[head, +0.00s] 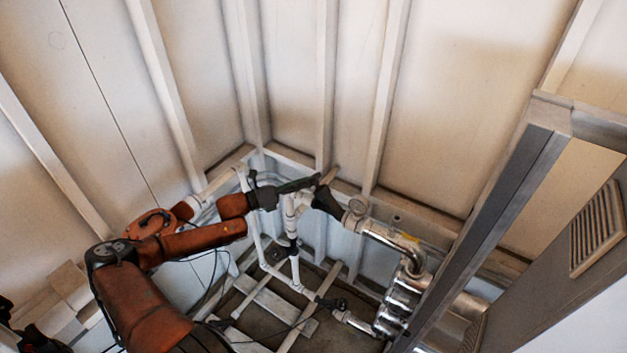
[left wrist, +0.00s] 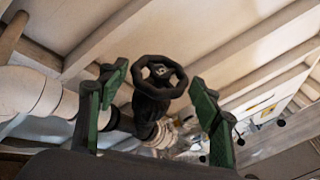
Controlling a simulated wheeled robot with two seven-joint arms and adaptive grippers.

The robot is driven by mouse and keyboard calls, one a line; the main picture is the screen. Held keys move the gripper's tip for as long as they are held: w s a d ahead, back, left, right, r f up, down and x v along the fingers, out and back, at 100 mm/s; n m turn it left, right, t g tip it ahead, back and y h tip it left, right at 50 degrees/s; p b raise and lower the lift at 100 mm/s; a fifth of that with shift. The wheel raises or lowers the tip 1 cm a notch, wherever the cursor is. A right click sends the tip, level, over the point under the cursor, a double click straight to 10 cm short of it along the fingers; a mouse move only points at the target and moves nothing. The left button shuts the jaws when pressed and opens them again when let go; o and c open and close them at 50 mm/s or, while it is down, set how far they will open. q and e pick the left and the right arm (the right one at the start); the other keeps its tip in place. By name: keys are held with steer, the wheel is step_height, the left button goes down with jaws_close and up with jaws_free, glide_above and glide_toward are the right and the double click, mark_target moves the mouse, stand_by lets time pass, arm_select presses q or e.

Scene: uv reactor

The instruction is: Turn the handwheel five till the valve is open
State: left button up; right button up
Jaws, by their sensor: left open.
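A black handwheel (left wrist: 160,76) with an open rim and a central hub shows in the left wrist view. It sits on a dark valve body on white pipework. My left gripper (left wrist: 158,90) is open, its green-padded fingers to the left and right of the wheel, with visible gaps on both sides in the picture. I cannot tell how far the wheel is beyond the fingertips. In the head view my left gripper (head: 312,184) reaches right, close to a black valve part (head: 326,203) that it partly hides. The valve's opening cannot be read. My right gripper is not in view.
White pipes (head: 294,225) run down below my gripper. Ribbed walls close the corner behind. A grey beam (head: 490,235) and a vented panel (head: 597,228) bound the right side.

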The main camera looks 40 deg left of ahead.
arm_select(q)
steer(key=shift+x, duration=1.35)
steer(key=shift+c, duration=0.4)
